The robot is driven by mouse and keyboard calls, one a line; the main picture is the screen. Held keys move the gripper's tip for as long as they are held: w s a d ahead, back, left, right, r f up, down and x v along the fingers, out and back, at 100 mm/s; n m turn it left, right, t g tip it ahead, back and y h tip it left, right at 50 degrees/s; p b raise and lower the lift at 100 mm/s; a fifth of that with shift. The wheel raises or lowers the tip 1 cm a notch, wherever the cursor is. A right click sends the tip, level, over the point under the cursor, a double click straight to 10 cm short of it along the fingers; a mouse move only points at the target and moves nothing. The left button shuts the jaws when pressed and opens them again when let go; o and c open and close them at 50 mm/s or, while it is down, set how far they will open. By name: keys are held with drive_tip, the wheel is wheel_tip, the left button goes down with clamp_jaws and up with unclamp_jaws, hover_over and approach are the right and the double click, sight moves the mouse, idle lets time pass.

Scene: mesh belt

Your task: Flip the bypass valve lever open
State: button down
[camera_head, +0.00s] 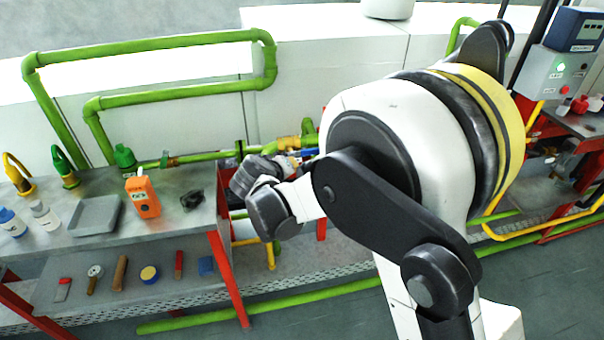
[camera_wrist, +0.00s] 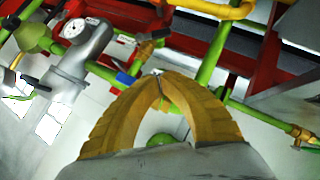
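My gripper (camera_wrist: 158,78) shows in the wrist view as two yellow-orange fingers that arch together, with their tips meeting in front of green and red pipework. I see nothing clearly held between the tips. A small blue piece (camera_wrist: 125,78), possibly a lever grip, lies just left of the tips. A dark handle-like part on a brownish fitting (camera_wrist: 148,47) is above them. I cannot tell for sure which part is the bypass valve lever.
A grey pipe body with a round gauge (camera_wrist: 73,29) stands left of my fingers. A brass fitting (camera_wrist: 303,135) is at the right. A workbench (camera_head: 150,231) with an orange meter (camera_head: 142,197) and a grey tray (camera_head: 95,215) stands left of my arm. Green pipes run along the wall.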

drive_tip(key=b+x, duration=0.1)
drive_tip(key=x, duration=0.3)
drive_tip(key=s+d+f+b+x, duration=0.1)
drive_tip(key=b+x, duration=0.1)
drive_tip(key=x, duration=0.2)
drive_tip(key=b+x, duration=0.1)
drive_tip(key=x, duration=0.3)
drive_tip(key=shift+s+d+f+b, duration=0.1)
drive_tip(key=shift+d+f+b, duration=0.1)
drive_tip(key=shift+b, duration=0.15)
drive_tip(key=shift+d+f, duration=0.25)
drive_tip(key=shift+f, duration=0.05)
